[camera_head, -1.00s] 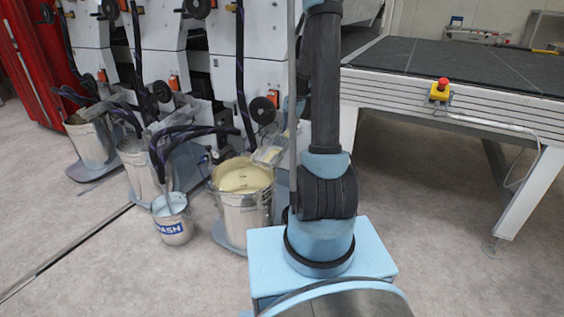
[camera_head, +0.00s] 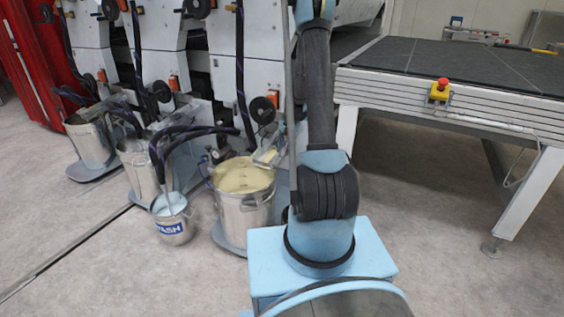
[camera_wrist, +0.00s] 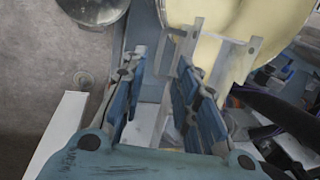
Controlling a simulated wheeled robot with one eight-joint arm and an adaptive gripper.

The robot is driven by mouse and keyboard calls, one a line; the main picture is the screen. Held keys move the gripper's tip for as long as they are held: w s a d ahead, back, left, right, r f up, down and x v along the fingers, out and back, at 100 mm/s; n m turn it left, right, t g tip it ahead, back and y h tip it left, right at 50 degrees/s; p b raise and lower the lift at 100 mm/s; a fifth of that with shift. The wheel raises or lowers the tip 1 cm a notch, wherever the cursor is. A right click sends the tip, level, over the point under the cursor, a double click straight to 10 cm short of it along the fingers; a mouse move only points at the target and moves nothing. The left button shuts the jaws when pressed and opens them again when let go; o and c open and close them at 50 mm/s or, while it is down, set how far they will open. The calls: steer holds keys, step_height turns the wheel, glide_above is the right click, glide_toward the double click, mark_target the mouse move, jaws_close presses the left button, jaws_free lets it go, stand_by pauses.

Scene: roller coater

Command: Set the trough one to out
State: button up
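My gripper (camera_wrist: 160,60) is open in the wrist view, with its two blue fingers apart. A pale grey frame-like part (camera_wrist: 183,38) shows just beyond the fingertips, in front of a cream-coloured surface (camera_wrist: 222,35). I cannot tell whether the fingers touch this part or whether it belongs to trough one. In the head view a pale trough-like part (camera_head: 268,155) sits at the machine (camera_head: 210,85), beside the bucket of cream liquid (camera_head: 243,190). No label for trough one is readable. My gripper is hidden in the head view; only my arm shows.
A small wash bucket (camera_head: 173,222) and more metal buckets (camera_head: 92,142) stand on the floor at left, with dark hoses (camera_head: 190,140) running to the machine. A dark-topped table (camera_head: 460,65) with a red stop button (camera_head: 441,86) stands at right. The floor in front is open.

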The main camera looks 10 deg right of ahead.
steer(key=shift+w+a+f, duration=0.15)
steer(key=shift+a+f, duration=0.05)
steer(key=shift+f, duration=1)
steer(key=shift+w+a+f, duration=0.1)
steer(key=shift+a+f, duration=0.1)
steer(key=shift+f, duration=1)
steer(key=shift+w+a+f, duration=0.15)
steer(key=shift+a+f, duration=0.05)
steer(key=shift+f, duration=1)
jaws_close()
